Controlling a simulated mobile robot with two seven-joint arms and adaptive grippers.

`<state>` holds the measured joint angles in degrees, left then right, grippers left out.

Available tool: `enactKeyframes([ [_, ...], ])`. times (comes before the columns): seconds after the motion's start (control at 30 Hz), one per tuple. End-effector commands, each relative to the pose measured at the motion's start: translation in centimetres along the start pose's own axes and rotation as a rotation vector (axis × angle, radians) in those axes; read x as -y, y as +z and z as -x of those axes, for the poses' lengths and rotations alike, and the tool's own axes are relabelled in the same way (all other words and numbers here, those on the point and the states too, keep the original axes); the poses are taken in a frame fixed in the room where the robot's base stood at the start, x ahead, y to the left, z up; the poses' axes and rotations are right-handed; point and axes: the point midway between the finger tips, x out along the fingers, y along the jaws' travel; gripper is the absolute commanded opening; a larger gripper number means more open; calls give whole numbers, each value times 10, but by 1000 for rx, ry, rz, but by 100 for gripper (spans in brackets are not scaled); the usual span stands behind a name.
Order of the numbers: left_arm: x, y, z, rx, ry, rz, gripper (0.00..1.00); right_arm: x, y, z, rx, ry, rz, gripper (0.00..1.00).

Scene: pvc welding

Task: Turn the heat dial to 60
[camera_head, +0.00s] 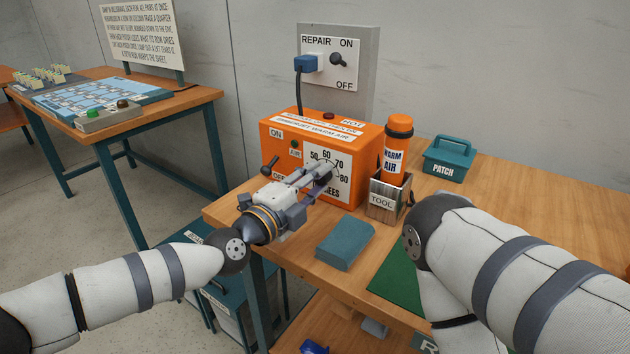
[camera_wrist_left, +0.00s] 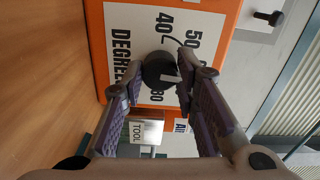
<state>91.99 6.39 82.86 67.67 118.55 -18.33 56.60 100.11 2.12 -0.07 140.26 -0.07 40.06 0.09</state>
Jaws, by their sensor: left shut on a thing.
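The heat dial (camera_wrist_left: 160,70) is a round black knob on the white DEGREES plate (camera_wrist_left: 120,48) of the orange warm-air box (camera_head: 270,138). The plate in the head view shows 50, 60, 70 and 80 in an arc; the left wrist view shows 40 and 50 near the knob. My left gripper (camera_head: 322,178) is at the plate, shut on the dial, with its fingers on either side of the knob in the wrist view (camera_wrist_left: 160,88). The gripper partly covers the dial, and I cannot tell which number it points at. My right arm is in view, its gripper is not.
A black lever (camera_head: 270,165) sits left of the dial. An orange WARM AIR tool (camera_head: 397,145) stands in a metal TOOL holder (camera_head: 385,200) just right of the box. A blue-grey block (camera_head: 344,243), green mat (camera_head: 400,277) and PATCH box (camera_head: 448,160) are on the bench.

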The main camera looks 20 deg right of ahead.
Motion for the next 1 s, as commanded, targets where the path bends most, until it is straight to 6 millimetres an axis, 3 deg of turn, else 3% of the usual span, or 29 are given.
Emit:
enactKeyframes([
  [0.77,-1,-3,0,-6,3,100,0,0,0,0,0,0,0,40],
  [0.8,-1,-3,0,-6,3,99,30,0,0,0,0,0,0,40],
  [0.9,-1,-2,0,-5,3,99,48,0,0,0,0,0,0,40],
  [1.0,-1,-2,0,-3,2,99,48,0,0,0,0,0,0,40],
])
